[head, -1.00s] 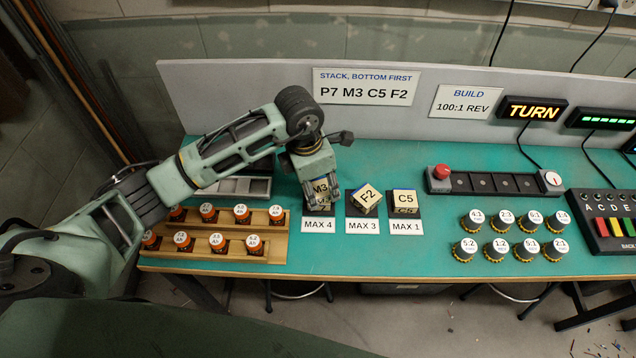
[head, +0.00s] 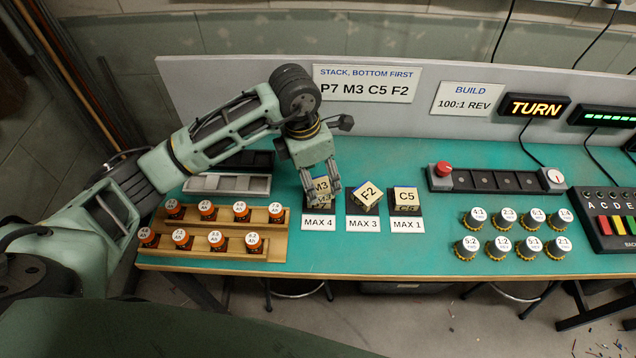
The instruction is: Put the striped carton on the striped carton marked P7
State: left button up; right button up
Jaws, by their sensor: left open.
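The carton marked M3 (head: 321,185) is on the MAX 4 stand, between the fingers of my left gripper (head: 322,192). The gripper points down from above and is open. A second marked face shows just under M3, partly hidden by the fingers; it looks like the P7 carton (head: 320,203), with M3 resting on it. The fingers hide the stripes and most of the sides. My right gripper is not in view.
The F2 carton (head: 368,196) sits turned on the MAX 3 stand, close to the right. The C5 carton (head: 405,196) is on the MAX 1 stand. Racks of orange-sided capped cells (head: 240,211) stand left. Several round knobs (head: 502,221) stand right. A sign (head: 366,84) reads P7 M3 C5 F2.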

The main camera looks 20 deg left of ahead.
pick_arm(q)
notch_tip(320, 180, up, 9)
jog(key=a+b, duration=0.1)
jog(key=b, duration=0.1)
jog(key=shift+s+f, duration=0.2)
jog(key=shift+s, duration=0.2)
